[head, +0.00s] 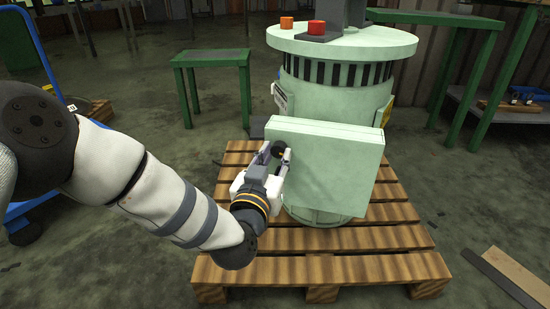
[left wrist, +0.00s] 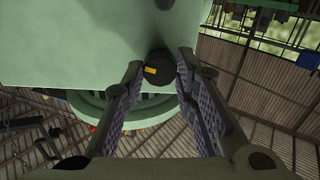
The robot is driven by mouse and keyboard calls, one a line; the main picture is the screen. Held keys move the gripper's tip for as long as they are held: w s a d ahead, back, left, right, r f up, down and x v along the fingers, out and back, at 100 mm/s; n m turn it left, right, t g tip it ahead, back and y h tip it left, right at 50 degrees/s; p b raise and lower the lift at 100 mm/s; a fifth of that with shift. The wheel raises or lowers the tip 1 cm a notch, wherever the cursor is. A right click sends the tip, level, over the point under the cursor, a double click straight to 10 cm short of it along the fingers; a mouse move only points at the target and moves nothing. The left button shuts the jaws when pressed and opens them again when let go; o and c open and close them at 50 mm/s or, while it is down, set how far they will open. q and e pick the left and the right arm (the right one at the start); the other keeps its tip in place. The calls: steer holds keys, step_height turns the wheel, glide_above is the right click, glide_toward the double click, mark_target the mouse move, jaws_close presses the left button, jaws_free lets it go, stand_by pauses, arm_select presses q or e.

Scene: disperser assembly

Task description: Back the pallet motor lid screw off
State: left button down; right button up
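In the left wrist view the knob (left wrist: 161,71) is black with a yellow mark. My left gripper (head: 273,154) reaches the knob from the front left. Its two fingers (left wrist: 160,75) stand on either side of the knob, very close to it. A narrow gap seems to show on the left side; contact on the right side is unclear. My right gripper is not in view.
The motor stands on a wooden pallet (head: 320,270). Orange and red buttons (head: 316,27) sit on its top. A green table (head: 212,58) is behind left, another green bench (head: 445,20) behind right. A blue cart (head: 45,50) is at the left. Planks (head: 510,270) lie on the floor at right.

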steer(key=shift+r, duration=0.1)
arm_select(q)
steer(key=n+p, duration=0.2)
steer(key=n, duration=0.2)
steer(key=shift+n, duration=0.4)
steer(key=n+p, duration=0.1)
steer(key=n, duration=1)
steer(key=shift+d+f, duration=0.1)
steer(key=shift+d, duration=0.05)
steer(key=n, duration=0.3)
steer(key=shift+n+b, duration=0.5)
steer(key=shift+n, duration=0.9)
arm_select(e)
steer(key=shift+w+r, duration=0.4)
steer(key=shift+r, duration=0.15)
arm_select(q)
steer(key=c, duration=1.3)
jaws_free()
